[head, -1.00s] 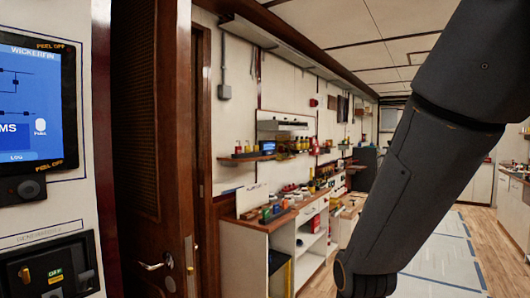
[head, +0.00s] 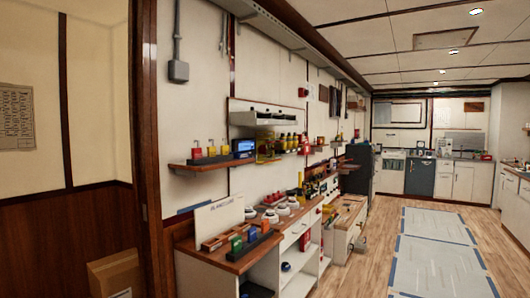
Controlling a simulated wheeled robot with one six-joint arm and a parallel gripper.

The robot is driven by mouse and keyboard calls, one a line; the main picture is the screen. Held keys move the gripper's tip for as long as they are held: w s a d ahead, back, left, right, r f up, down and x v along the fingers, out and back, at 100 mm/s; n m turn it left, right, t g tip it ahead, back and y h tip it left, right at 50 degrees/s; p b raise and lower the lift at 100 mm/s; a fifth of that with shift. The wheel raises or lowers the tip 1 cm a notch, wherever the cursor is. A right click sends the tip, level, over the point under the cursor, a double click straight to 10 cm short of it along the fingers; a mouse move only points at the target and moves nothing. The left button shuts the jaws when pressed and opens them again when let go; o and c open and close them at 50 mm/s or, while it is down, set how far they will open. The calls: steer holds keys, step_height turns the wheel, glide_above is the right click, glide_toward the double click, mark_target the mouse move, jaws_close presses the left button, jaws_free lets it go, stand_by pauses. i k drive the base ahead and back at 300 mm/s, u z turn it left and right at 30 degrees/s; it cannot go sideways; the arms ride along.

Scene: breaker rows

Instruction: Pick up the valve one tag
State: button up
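I cannot make out the valve one tag in the head view; the small items are too far away to read. A wooden-topped counter (head: 262,244) stands along the left wall. On it are a dark rack with small coloured pieces (head: 237,243), several white round pieces (head: 282,210) and a white lettered card (head: 219,218). A wall shelf (head: 213,163) above holds red and yellow padlock-like items (head: 211,149) and a blue-screened box (head: 243,148). My gripper is out of view.
A dark wooden door frame (head: 146,150) stands close on the left, with a cardboard box (head: 117,274) beyond it. Wood floor with taped white sheets (head: 433,262) lies open on the right. White cabinets (head: 460,181) stand at the far end.

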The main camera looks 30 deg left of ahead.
mark_target(211, 150)
steer(key=i, duration=1.2)
steer(key=u, duration=1.1)
steer(key=i, duration=0.8)
steer(key=u, duration=0.85)
